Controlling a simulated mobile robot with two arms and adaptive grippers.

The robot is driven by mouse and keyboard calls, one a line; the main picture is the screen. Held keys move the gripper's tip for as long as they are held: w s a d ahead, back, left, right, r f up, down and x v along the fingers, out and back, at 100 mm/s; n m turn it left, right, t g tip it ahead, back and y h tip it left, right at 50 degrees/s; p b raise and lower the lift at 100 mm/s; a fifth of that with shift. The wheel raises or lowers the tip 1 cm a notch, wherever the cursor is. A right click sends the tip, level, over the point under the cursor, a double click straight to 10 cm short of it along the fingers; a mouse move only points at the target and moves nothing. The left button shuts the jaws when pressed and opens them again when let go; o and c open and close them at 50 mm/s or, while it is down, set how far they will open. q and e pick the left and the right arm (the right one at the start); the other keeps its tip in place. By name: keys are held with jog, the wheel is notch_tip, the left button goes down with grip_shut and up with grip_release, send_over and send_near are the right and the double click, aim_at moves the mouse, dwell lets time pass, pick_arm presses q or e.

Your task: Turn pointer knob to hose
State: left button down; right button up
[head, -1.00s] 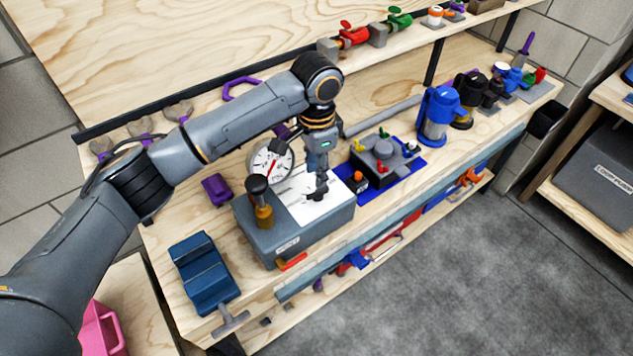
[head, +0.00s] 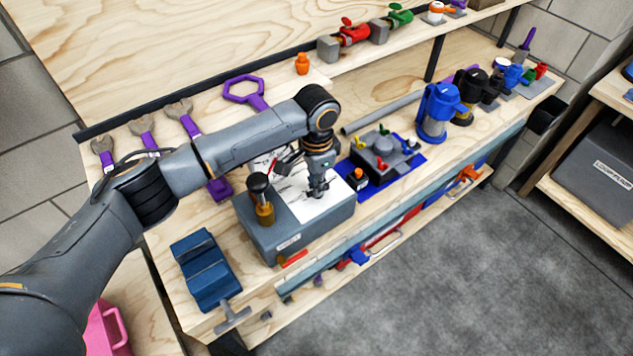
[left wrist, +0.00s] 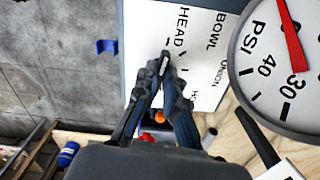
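The grey box (head: 285,240) on the workbench carries a white label panel (head: 325,206) on top. The left wrist view shows this panel (left wrist: 205,75) with the words HEAD, BOWL, UNION and part of a word starting HO. My left gripper (head: 318,192) reaches down onto the panel. In the left wrist view its fingers (left wrist: 164,70) come together around a small pale-grey piece, the pointer knob (left wrist: 165,60), near HEAD. The fingers hide most of the knob, so its exact pointing direction is unclear. My right gripper is not in view.
A PSI gauge (left wrist: 290,65) with a red needle is close beside the panel. A brown-and-black handle (head: 262,205) stands on the box's left end. A blue vise (head: 205,270) lies to the left, a grey block with coloured knobs (head: 382,152) to the right.

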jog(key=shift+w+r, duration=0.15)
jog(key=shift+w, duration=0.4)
pick_arm(q)
jog(key=shift+m, duration=0.4)
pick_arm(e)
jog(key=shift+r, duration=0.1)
pick_arm(q)
jog(key=m+p, duration=0.1)
jog(key=m, duration=0.2)
jog(key=shift+p, duration=0.4)
jog(key=m+p, duration=0.1)
jog(key=m, duration=0.2)
jog(key=shift+w+m, duration=0.1)
jog(key=shift+m, duration=0.2)
jog(key=m, duration=0.3)
jog(key=shift+m, duration=0.3)
jog(key=m, duration=0.6)
jog(key=shift+w+d+f, duration=0.1)
jog(key=shift+w+d, duration=0.05)
jog(key=m, duration=0.6)
jog(key=shift+d+m+b, duration=0.1)
jog(key=shift+m+b, duration=0.3)
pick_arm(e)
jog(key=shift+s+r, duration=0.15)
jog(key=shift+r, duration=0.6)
